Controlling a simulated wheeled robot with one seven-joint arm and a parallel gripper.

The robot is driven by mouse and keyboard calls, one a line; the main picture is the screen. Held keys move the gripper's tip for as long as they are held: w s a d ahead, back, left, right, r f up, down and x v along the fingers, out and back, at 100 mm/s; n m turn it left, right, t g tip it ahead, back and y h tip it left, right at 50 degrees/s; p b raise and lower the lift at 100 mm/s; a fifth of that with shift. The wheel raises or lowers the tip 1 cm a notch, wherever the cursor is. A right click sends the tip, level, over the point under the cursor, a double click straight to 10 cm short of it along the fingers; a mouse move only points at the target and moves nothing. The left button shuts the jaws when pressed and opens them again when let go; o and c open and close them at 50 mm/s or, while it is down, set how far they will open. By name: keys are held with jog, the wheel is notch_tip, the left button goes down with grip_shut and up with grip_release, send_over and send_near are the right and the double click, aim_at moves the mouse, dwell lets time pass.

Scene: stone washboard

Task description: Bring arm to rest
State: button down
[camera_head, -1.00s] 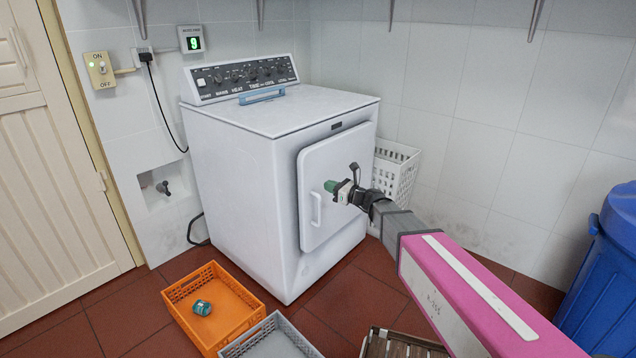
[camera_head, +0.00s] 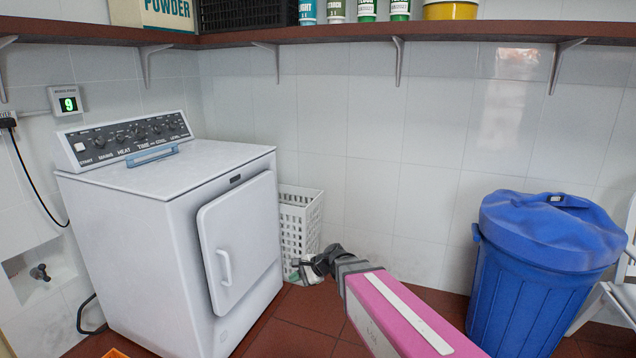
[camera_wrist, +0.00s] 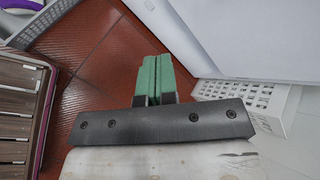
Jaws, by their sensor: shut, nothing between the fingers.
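My gripper (camera_head: 297,270) is at the end of my pink arm, low and to the right of the white washing machine (camera_head: 110,240), in front of the white slatted basket (camera_head: 300,222). In the wrist view my gripper (camera_wrist: 154,75) has its two green fingers pressed together with nothing between them, pointing over the red tiled floor (camera_wrist: 95,90). The machine's door (camera_head: 240,242) is closed or nearly so; I cannot tell which. My gripper is apart from the door handle (camera_head: 224,267).
A blue lidded bin (camera_head: 530,285) stands at the right, beside a white chair (camera_head: 610,300). A brown shelf (camera_head: 330,36) with containers runs along the wall above. The wrist view shows a wooden slatted crate (camera_wrist: 18,105) at the left and the white basket (camera_wrist: 262,98) at the right.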

jog(key=s+d+f+n+h, duration=0.2)
jog(key=s+d+n+h, duration=0.1)
jog(key=d, duration=0.6)
jog(key=s+d+f+n+g+h, duration=0.1)
jog(key=s+d+f+n+h, duration=0.1)
jog(key=d, duration=0.7)
jog(key=s+d+f+n+g+h, duration=0.1)
jog(key=s+d+n+h, duration=0.3)
jog(key=d, duration=0.5)
jog(key=shift+s+d+f+n+h, duration=0.25)
jog(key=shift+f+n+h, duration=0.25)
jog(key=shift+h, duration=0.2)
